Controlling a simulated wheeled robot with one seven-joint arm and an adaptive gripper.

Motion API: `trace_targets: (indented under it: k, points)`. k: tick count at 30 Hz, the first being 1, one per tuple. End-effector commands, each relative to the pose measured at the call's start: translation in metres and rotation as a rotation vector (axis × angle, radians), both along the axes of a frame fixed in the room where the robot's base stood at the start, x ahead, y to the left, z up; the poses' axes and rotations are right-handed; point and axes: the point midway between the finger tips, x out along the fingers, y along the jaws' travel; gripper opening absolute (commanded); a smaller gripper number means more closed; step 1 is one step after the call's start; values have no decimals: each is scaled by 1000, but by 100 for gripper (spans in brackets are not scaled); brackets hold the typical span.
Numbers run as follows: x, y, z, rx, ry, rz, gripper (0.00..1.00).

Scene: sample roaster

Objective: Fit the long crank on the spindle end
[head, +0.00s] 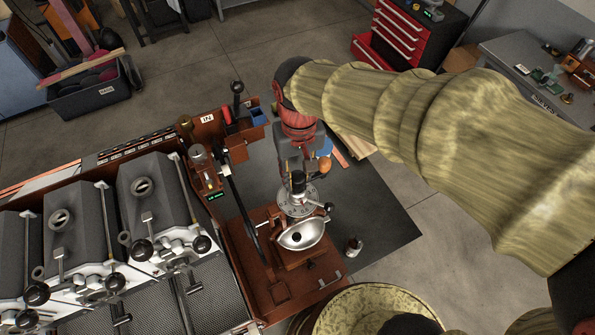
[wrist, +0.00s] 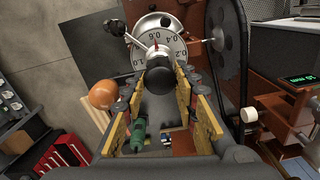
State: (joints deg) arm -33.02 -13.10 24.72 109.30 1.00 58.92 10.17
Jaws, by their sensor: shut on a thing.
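My gripper (head: 297,180) points down over the brown machine on the dark table. In the wrist view its yellow-padded fingers (wrist: 158,82) are shut on a black round grip (wrist: 157,67), which looks like part of the long crank. A bright metal arm (wrist: 136,42) shows beside this grip, toward the upper left. Directly beyond is a round numbered dial (wrist: 176,46), which also shows in the head view (head: 292,208). The spindle end is hidden behind the grip and dial. I cannot tell whether the crank touches it.
A silver bowl (head: 302,234) sits just in front of the dial. A black ball-ended lever (head: 329,207) sticks out at its right. A large black wheel (wrist: 226,45) stands close on the right in the wrist view. The grey roaster drums (head: 150,205) are at left. The dark tabletop (head: 375,215) at right is mostly clear.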

Motion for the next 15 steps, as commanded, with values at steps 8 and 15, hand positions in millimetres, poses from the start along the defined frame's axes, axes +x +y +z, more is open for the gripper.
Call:
trace_targets:
  k: [8, 15]
  points:
    - [0, 0, -6, 0, -1, 0, 0]
    - [0, 0, -7, 0, -1, 0, 39]
